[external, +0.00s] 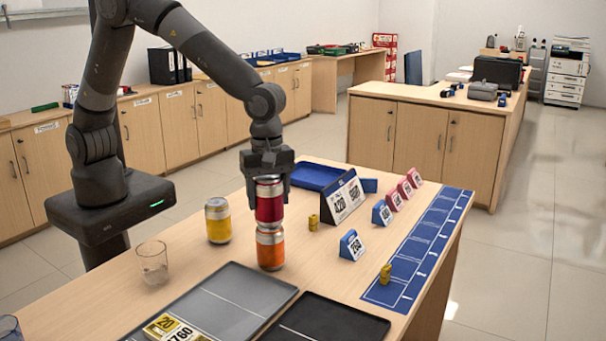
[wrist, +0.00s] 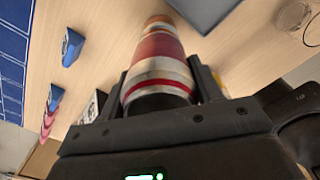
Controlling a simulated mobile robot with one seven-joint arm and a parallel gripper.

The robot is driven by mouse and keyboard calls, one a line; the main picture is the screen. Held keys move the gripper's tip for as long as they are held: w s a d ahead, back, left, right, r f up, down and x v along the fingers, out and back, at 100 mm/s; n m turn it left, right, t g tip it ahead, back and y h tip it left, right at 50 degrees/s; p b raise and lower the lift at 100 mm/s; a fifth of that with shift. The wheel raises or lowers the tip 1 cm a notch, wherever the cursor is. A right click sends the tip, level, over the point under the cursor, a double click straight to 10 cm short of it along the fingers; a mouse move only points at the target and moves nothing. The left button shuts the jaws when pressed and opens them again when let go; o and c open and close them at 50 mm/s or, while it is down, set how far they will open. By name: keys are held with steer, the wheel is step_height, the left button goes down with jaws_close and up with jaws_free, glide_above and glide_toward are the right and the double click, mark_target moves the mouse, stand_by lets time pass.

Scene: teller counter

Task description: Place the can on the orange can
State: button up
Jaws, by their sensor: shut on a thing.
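The orange can (external: 270,248) stands upright on the wooden counter. A red can (external: 269,203) is upright directly above it, and its bottom meets the top of the orange can; I cannot tell whether a thin gap is left. My gripper (external: 267,184) points down and is shut on the red can near its top. In the wrist view the red can (wrist: 158,60) sits between the two fingers of my gripper (wrist: 160,85), with part of the orange can (wrist: 158,20) beyond it.
A yellow can (external: 218,221) stands to the left, and a clear glass (external: 152,263) nearer the front left. Dark trays (external: 228,312) lie in front. Number signs (external: 345,197), a blue tray (external: 316,175) and a blue strip mat (external: 425,240) are to the right.

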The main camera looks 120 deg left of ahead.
steer(key=shift+f, duration=0.1)
steer(key=o, duration=1.2)
